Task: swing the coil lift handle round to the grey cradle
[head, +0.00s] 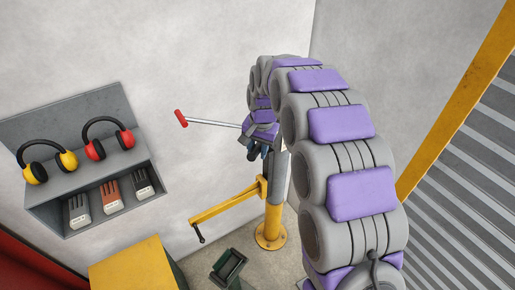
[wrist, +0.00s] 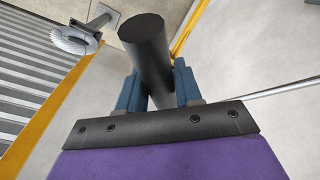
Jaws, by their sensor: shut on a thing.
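My gripper (wrist: 156,72) is shut on a thick black cylinder (wrist: 148,40) in the wrist view, apparently the handle's grip, with a blue finger on each side. In the head view my gripper (head: 256,150) is beside the grey top of a yellow-based post (head: 273,212); the grip is mostly hidden there. A thin silver rod with a red end (head: 181,118) reaches left from behind my gripper. I cannot tell whether it joins the grip. A grey ringed piece on a stand (wrist: 73,38) shows at the wrist view's upper left; I cannot tell whether it is the cradle.
A yellow bracket arm (head: 228,203) with a dark crank sticks out left from the post. A dark open bin (head: 229,266) and a yellow-topped cabinet (head: 135,265) stand below. A wall shelf (head: 118,160) holds earmuffs and gloves. A ribbed grey shutter (head: 470,180) is at right.

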